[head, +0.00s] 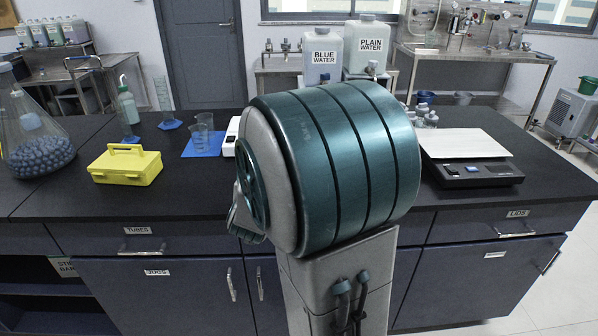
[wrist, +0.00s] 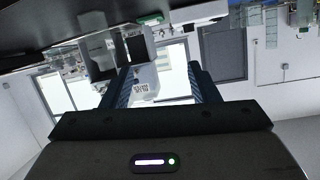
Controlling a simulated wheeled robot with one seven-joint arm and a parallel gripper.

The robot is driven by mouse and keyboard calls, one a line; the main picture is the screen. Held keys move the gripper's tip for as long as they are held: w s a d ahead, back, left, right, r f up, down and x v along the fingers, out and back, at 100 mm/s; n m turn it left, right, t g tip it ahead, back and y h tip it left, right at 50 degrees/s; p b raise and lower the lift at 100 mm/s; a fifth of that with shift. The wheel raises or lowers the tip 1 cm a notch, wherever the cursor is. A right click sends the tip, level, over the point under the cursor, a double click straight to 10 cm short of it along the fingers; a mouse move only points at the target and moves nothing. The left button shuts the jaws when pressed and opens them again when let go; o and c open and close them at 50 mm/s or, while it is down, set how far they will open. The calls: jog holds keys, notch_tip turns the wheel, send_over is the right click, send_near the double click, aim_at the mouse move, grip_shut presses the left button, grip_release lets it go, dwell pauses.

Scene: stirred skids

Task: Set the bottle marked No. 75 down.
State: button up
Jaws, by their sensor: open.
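My gripper (wrist: 161,78) shows in the wrist view with its two dark blue fingers apart. A pale container with a label (wrist: 142,88) shows between them, upside down in this view; it looks like it stands in the background. I see no bottle clearly held. In the head view my large teal and grey arm hides the gripper and the middle of the bench. Several small bottles (head: 425,117) stand on the bench just right of the arm, partly hidden. No marking No. 75 can be read in either view.
On the dark bench (head: 70,200) are a yellow case (head: 126,166), beakers on a blue mat (head: 205,146), a wash bottle (head: 127,106), a large flask (head: 32,130) and a balance (head: 470,170). The front left bench top is clear. Labelled water carboys (head: 367,46) stand behind.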

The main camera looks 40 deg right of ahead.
jog(key=shift+w+d+f+m+g+h, duration=0.1)
jog(key=shift+w+d+m+g+h, duration=0.6)
jog(key=shift+d, duration=2.35)
jog(key=shift+w+d+f+m+t+h, duration=0.15)
jog(key=shift+w+d+h, duration=1.15)
jog(key=shift+d, duration=1.75)
jog(key=shift+w+d+f+m+g+h, duration=0.1)
jog(key=shift+w+d+m+g+h, duration=0.45)
jog(key=shift+d+h, duration=1.65)
jog(key=shift+d+y, duration=0.85)
jog(key=shift+y, duration=0.05)
grip_shut()
